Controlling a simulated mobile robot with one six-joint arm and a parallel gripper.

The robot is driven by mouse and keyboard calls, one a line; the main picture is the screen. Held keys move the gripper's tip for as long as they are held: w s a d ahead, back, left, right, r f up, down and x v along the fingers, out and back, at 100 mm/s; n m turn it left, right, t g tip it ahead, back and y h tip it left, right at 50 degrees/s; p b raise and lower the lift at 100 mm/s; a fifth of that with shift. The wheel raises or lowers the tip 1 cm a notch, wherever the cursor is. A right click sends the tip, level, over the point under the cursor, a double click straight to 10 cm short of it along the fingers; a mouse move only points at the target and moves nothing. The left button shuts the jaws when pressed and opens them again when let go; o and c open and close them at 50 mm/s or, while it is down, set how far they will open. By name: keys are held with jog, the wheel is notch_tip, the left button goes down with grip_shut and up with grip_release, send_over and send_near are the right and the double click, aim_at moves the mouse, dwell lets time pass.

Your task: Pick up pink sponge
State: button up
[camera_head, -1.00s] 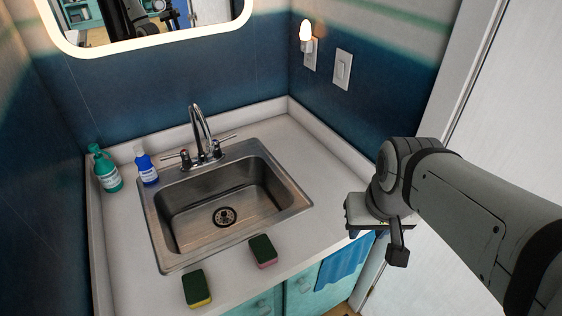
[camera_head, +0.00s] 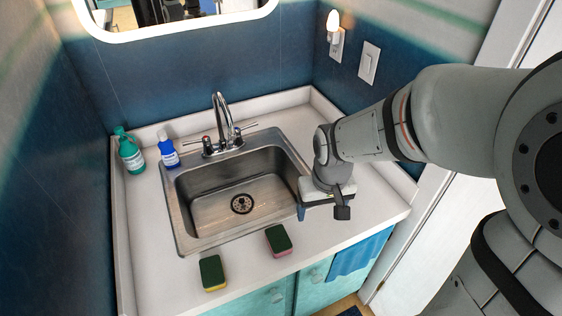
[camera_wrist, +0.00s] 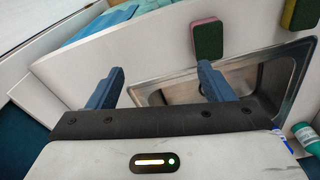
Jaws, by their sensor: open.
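The pink sponge (camera_head: 279,240) has a dark green top and pink lower side. It lies on the counter in front of the sink; in the wrist view it shows at the top right of centre (camera_wrist: 208,39). A second sponge (camera_head: 213,273), green on yellow, lies to its left and also shows at the wrist view's top right corner (camera_wrist: 300,12). My gripper (camera_head: 302,213) hangs over the sink's right edge, to the right of and behind the pink sponge. In the wrist view its two blue fingers (camera_wrist: 160,84) are apart with nothing between them.
The steel sink (camera_head: 238,203) and its faucet (camera_head: 222,125) are behind the sponges. A teal bottle (camera_head: 130,152) and a blue bottle (camera_head: 168,150) stand at the back left. A blue towel (camera_head: 358,257) hangs on the cabinet front. The counter around the sponges is clear.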

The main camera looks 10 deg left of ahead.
jog(key=n+g, duration=0.1)
jog(key=n, duration=0.1)
send_over(278, 239)
jog(key=f, duration=0.4)
jog(key=d+f, duration=0.1)
jog(key=f, duration=0.1)
jog(key=shift+s+f+p, duration=0.25)
jog(key=shift+p, duration=0.15)
jog(key=shift+s+a+f, duration=0.1)
jog(key=shift+a+f, duration=0.1)
jog(key=shift+f, duration=0.4)
jog(key=shift+a+f, duration=0.15)
jog(key=shift+f, duration=0.45)
jog(key=shift+w+a+f+p, duration=0.1)
jog(key=shift+w+f+p, duration=0.15)
jog(key=shift+f, duration=1.25)
jog(key=shift+w+f+p, duration=0.15)
jog(key=shift+f+p, duration=0.1)
jog(key=shift+f, duration=1.25)
jog(key=c, duration=1)
